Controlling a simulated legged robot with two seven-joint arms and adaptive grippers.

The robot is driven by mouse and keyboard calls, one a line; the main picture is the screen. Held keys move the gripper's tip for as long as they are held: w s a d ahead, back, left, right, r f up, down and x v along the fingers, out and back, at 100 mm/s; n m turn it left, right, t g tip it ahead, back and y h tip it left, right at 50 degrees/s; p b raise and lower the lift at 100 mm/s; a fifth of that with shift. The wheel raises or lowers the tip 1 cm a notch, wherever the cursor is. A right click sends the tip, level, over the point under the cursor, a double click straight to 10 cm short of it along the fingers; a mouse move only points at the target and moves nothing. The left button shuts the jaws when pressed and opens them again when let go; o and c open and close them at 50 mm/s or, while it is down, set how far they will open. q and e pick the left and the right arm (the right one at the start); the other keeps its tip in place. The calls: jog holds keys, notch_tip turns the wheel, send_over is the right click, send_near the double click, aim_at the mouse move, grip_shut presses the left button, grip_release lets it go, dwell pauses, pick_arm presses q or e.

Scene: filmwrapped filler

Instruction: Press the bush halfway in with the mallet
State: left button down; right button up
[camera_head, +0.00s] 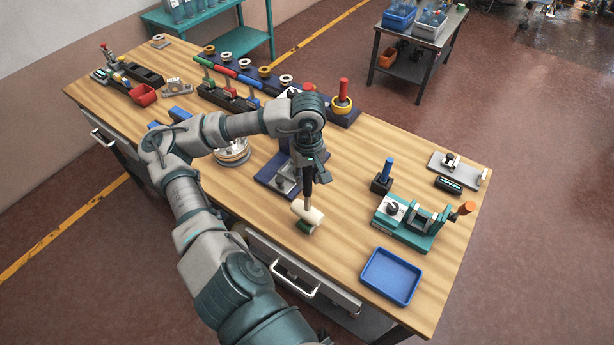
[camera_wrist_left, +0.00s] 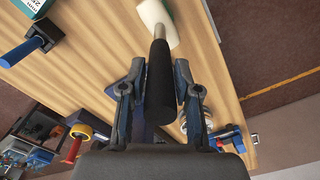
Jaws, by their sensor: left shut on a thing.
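The mallet has a pale cream head (camera_head: 309,213) with a green end face and a black handle grip (camera_wrist_left: 160,85). My left gripper (camera_head: 308,180) is shut on the black grip, with a finger on either side in the left wrist view (camera_wrist_left: 156,75). The mallet hangs head down over the front middle of the table, and I cannot tell if the head touches the wood. A teal fixture (camera_head: 420,238) with a pale plate and a small dark round part stands to the right. I cannot tell for sure which part is the bush. My right gripper is not in view.
A blue tray (camera_head: 391,276) lies at the front right. A blue-handled tool (camera_head: 387,169) stands in a dark block. A blue stand (camera_head: 270,176) is just behind the mallet. Racks and spools (camera_head: 246,77) line the back. Bare wood lies between mallet and fixture.

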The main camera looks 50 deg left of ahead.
aim_at(307, 169)
pick_arm(q)
jog(key=shift+r+p, duration=1.4)
jog(key=shift+r, duration=0.55)
jog(key=shift+f, duration=0.25)
